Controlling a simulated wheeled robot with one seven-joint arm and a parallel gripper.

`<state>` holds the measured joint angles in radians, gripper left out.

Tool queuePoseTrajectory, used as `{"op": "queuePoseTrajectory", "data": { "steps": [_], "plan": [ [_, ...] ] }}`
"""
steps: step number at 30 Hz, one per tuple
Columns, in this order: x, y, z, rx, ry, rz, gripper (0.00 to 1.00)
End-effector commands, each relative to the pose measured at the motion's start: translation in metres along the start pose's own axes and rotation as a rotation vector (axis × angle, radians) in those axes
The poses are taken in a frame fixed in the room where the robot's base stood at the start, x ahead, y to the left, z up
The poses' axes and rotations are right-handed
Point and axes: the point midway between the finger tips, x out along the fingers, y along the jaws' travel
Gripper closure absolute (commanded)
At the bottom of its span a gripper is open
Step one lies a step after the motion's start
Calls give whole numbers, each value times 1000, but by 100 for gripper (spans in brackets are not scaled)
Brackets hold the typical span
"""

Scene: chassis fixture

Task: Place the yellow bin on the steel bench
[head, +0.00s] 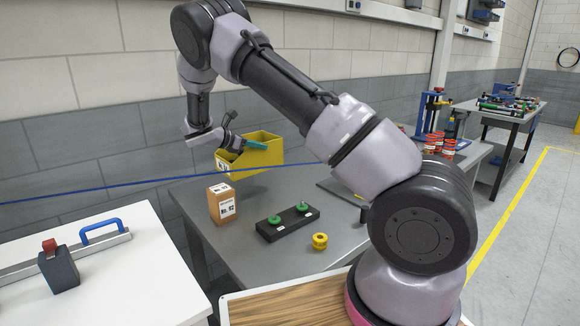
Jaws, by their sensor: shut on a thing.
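The yellow bin (268,156) is at the back of the steel bench (295,250) in the head view, with a white label on its left end. My gripper (233,144) is shut on the yellow bin at its upper left rim. The fingertips are small and partly hidden by the bin. A teal piece (257,145) shows at the bin's top; I cannot tell whether it lies inside. The bin's underside is hidden, and I cannot tell whether it touches the bench or hangs just above it.
On the bench are a brown box (222,203), a black block (287,223) with green rings and a yellow spool (320,241). A white table (130,285) with a blue-handled tool (100,237) stands left. The wall is close behind. The bench's front left is clear.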

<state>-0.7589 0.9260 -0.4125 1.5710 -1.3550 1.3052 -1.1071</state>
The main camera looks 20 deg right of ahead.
Motion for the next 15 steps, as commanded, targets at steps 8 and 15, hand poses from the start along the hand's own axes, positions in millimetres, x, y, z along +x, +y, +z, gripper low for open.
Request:
{"op": "queuePoseTrajectory", "data": {
  "steps": [8, 15],
  "plan": [
    [18, -3, -41, 0, -1, 0, 100],
    [24, -4, -56, 1, -1, 0, 100]
  ]
}}
